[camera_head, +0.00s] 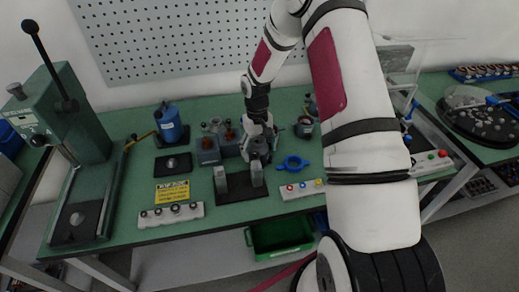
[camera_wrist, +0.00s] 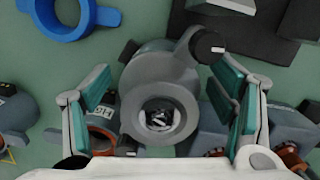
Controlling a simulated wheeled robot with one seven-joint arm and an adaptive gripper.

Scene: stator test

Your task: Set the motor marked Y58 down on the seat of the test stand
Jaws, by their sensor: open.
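In the wrist view a grey motor (camera_wrist: 160,100) with a round open end and a side arm lies between the teal-padded fingers of my gripper (camera_wrist: 157,88). The fingers stand apart, with gaps on both sides of it. I cannot read a Y58 mark on it. Another motor with a white label (camera_wrist: 92,105) is at the left; its lettering is unclear. In the head view my gripper (camera_head: 258,152) is low over the bench and hides most of what is beneath it. A dark base with two grey uprights (camera_head: 240,188) stands just in front; I cannot tell whether it is the test stand.
Grey motors with orange parts (camera_head: 208,152) crowd the gripper's left, and another motor (camera_head: 305,127) stands right. A blue ring (camera_head: 293,163) lies close right. A blue canister (camera_head: 168,122), a green press (camera_head: 75,125) and button strips (camera_head: 172,215) are farther left. Bench shows around the yellow sign (camera_head: 173,192).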

